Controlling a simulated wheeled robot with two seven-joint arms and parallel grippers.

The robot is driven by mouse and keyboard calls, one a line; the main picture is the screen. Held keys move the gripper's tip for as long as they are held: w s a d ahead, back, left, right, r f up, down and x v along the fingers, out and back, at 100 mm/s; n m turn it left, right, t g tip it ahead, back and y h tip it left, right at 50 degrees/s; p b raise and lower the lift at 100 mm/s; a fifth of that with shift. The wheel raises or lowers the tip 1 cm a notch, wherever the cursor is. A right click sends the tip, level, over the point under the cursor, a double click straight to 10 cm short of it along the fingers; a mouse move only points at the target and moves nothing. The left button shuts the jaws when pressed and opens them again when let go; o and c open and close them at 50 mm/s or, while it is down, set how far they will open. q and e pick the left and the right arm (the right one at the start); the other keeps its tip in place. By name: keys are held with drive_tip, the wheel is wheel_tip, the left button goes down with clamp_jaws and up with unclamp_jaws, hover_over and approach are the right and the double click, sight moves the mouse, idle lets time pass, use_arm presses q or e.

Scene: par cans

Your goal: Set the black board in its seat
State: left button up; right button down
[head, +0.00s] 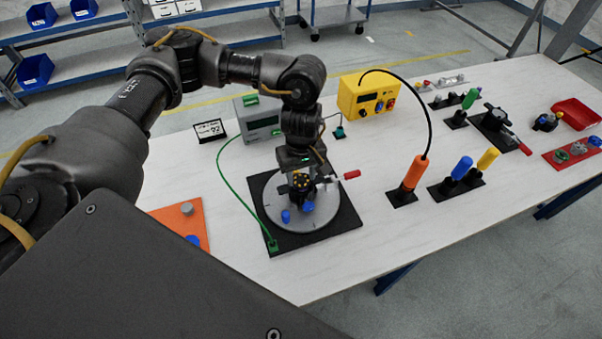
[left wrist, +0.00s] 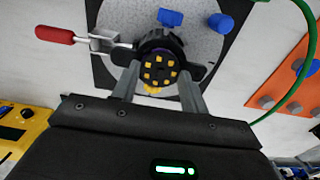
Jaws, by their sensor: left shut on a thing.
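My left gripper (head: 301,170) points down over a grey round plate (head: 271,203) on a black square base (head: 335,222). It is shut on the black board (left wrist: 159,68), a small round piece with yellow squares, which also shows in the head view (head: 300,181). In the left wrist view the board is between the two fingers, in front of a dark holder on the plate. A clamp with a red handle (left wrist: 55,34) reaches in beside it. I cannot tell whether the board touches its seat. My right gripper is not in view.
Blue pieces (head: 286,216) stand on the plate's near side. A green cable runs to the base's corner. A yellow box (head: 366,95), a grey device (head: 257,119) and a small sign (head: 209,130) stand behind. An orange panel (head: 181,222) lies left, and an orange-handled tool (head: 413,173) stands right.

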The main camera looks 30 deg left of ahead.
use_arm(q)
drive_tip(key=shift+f, duration=0.1)
idle(0.5)
drive_tip(key=o, duration=0.6)
drive_tip(key=shift+o, duration=0.5)
drive_tip(key=o, duration=0.5)
wheel_tip(320, 180, up, 11)
drive_tip(key=shift+f+b, duration=0.1)
drive_tip(key=shift+b, duration=0.75)
